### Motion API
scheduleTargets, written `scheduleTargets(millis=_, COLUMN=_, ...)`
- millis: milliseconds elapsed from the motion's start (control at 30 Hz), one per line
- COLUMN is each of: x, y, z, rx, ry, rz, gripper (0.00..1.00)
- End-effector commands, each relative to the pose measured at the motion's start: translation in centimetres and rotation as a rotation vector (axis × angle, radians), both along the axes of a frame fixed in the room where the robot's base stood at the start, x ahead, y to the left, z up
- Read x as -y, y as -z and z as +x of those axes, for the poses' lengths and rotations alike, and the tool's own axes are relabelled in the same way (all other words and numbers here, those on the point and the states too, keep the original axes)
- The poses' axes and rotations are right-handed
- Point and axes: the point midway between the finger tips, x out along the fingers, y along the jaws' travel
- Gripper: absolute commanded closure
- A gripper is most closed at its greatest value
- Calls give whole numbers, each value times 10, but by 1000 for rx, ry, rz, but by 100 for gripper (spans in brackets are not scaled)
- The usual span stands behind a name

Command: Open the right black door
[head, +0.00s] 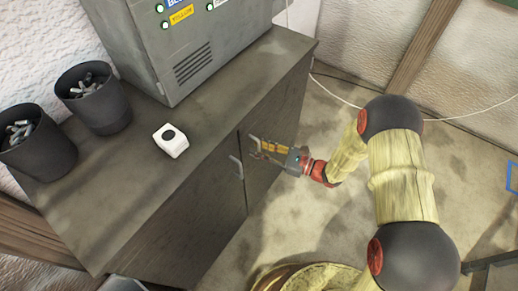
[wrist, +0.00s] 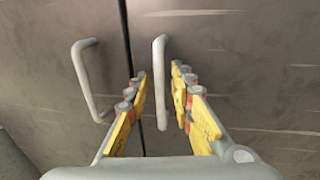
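The right black door (head: 283,122) is the far door of a dark cabinet and looks closed. In the wrist view this door (wrist: 240,60) fills the right side, with a grey bar handle (wrist: 161,70) near the seam. My gripper (head: 261,147) is at that handle in the head view. In the wrist view my gripper's yellow fingers (wrist: 160,77) stand on either side of the handle, with small gaps showing, so it looks open around it. Whether either finger touches the handle is hard to tell. The handle's lower end lies between the fingers.
The left door (head: 205,210) has its own handle (wrist: 88,80), just left of my left finger. On the cabinet top are a white box with a black button (head: 171,140), two dark bins (head: 95,97) and a grey control box (head: 190,45). Floor (head: 300,220) before the doors looks mostly clear.

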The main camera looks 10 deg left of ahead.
Motion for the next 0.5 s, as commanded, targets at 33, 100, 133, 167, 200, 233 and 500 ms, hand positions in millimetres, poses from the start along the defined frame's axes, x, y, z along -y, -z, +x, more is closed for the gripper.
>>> scheduleTargets(millis=33, x=-2, y=0, z=0, rx=0, ry=-1, rz=0, gripper=77)
scheduleTargets(millis=100, x=-2, y=0, z=0, rx=0, ry=0, rz=0, gripper=77)
scheduleTargets(millis=133, x=-2, y=0, z=1, rx=0, ry=0, rz=0, gripper=77)
scheduleTargets(millis=167, x=-2, y=0, z=1, rx=0, ry=0, rz=0, gripper=77)
scheduleTargets(millis=200, x=-2, y=0, z=1, rx=0, ry=0, rz=0, gripper=77)
scheduleTargets(millis=233, x=-2, y=0, z=1, rx=0, ry=0, rz=0, gripper=77)
scheduleTargets(millis=500, x=-2, y=0, z=1, rx=0, ry=0, rz=0, gripper=88)
